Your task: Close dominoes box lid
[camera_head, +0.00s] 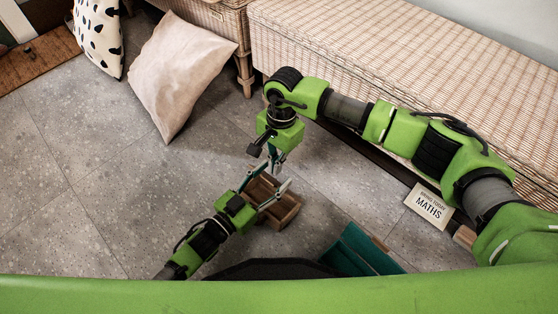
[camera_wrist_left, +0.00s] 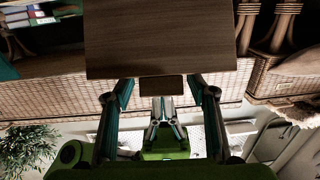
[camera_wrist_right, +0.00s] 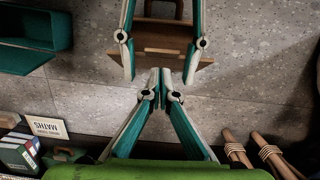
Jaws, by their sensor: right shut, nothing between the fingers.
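The brown wooden dominoes box (camera_head: 284,213) sits on the grey floor in the middle of the head view, partly hidden by both grippers. Its dark inside shows beside them. How far the lid stands from the box cannot be told. A flat wooden panel (camera_wrist_left: 160,40) with a small wooden block (camera_wrist_left: 160,86) below it fills the top of the left wrist view. My left gripper (camera_head: 268,190) has its fingers spread at the box, one on each side. My right gripper (camera_wrist_right: 162,76) is shut and empty, its tips close to the box, between the left gripper's fingers.
A teal open container (camera_head: 360,252) stands to the right of the box. A MATHS sign (camera_head: 428,206) lies near the wicker bench (camera_head: 400,65). A pink cushion (camera_head: 178,72) lies at upper left. Floor left of the box is clear.

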